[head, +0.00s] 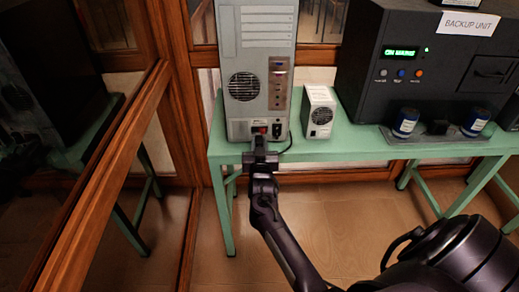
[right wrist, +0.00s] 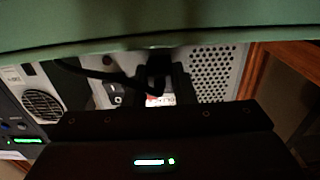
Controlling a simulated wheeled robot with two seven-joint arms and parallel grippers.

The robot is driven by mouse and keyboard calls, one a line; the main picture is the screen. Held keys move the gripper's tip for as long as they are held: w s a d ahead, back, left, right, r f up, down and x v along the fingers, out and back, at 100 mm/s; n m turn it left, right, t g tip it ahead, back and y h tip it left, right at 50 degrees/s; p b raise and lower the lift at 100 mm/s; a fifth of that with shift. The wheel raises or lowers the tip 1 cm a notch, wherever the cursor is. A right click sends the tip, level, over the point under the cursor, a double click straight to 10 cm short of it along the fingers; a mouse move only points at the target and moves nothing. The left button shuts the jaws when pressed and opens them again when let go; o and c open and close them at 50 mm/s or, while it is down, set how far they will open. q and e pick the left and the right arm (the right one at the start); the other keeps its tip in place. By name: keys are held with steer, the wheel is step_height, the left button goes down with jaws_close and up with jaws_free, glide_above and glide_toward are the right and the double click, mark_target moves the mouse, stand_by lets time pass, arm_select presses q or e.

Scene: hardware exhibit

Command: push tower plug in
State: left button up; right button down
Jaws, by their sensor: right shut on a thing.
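The grey computer tower (head: 257,60) stands on the green table, its back panel facing me. Low on that panel are a red switch and a dark socket area, which also show in the right wrist view on the tower (right wrist: 215,70). My right gripper (head: 261,157) is at the tower's foot, in front of this area. It is shut on the black plug (right wrist: 157,72), whose cable (right wrist: 95,72) trails to one side. The plug is mostly hidden by the gripper in the head view. I cannot tell whether its tip touches or enters the socket. My left gripper is not in view.
A small white box with a fan (head: 319,112) stands right of the tower. A wood-framed glass panel (head: 125,170) is close on the left.

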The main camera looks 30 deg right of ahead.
steer(key=c, duration=1.5)
jaws_free()
steer(key=shift+w+d, duration=0.1)
steer(key=o, duration=0.3)
steer(key=shift+w+f, duration=0.1)
steer(key=shift+w, duration=0.05)
steer(key=v, duration=0.8)
steer(key=shift+w, duration=0.1)
